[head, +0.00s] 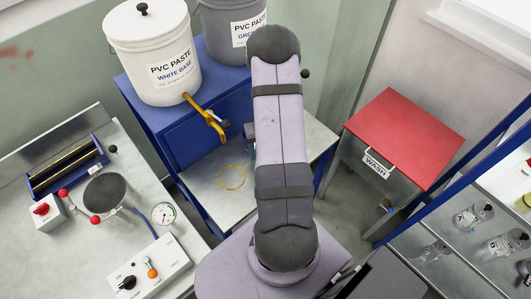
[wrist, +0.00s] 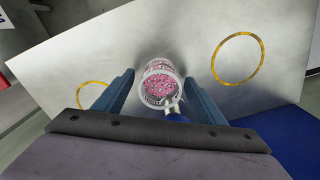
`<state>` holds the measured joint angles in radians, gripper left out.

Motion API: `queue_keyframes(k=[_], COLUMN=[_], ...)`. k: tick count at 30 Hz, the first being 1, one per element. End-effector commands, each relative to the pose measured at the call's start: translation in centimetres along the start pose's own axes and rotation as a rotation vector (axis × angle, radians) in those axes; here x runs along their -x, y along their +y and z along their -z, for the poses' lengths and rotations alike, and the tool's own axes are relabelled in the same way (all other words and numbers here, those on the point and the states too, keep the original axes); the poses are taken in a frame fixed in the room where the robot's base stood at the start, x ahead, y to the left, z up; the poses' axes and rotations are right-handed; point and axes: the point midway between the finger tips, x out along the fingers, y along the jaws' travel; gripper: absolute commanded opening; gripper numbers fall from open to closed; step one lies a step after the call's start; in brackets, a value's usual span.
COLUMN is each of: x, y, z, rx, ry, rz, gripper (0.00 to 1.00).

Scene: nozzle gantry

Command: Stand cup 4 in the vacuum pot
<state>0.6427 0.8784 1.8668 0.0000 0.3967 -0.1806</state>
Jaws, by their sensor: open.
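A clear cup (wrist: 160,84) with pink, speckled contents stands between the fingers of my gripper (wrist: 159,79) in the wrist view. The fingers are open on either side of it; I cannot tell whether they touch it. A small metal and blue piece shows at the cup's near side. No number is readable on it. In the head view my arm hides this cup and most of my gripper. The vacuum pot seems to be the dark round vessel (head: 106,194) on the left bench, with red knobs and a pressure gauge (head: 164,213) beside it.
The metal shelf (head: 205,186) has yellow rings (head: 232,177). A white paste bucket (head: 150,60) and a grey one (head: 228,30) stand behind it. A red-topped wash box (head: 405,135) and a rack with several clear cups (head: 474,214) are at right. A control box (head: 150,272) is front left.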

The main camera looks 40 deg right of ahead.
Motion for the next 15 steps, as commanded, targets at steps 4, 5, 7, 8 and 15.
queue_keyframes(k=[4,5,7,8,15], x=[-0.03,-0.02,-0.02,-0.01,0.02], y=[0.01,0.01,0.01,0.01,0.01], z=[0.03,0.03,0.02,0.02,0.03], rx=[0.000,0.000,0.000,0.000,0.000], ry=[0.001,0.001,0.001,0.001,0.001], rz=[0.000,0.000,0.000,0.000,0.000], gripper=[0.64,0.64,0.52,0.45,0.14])
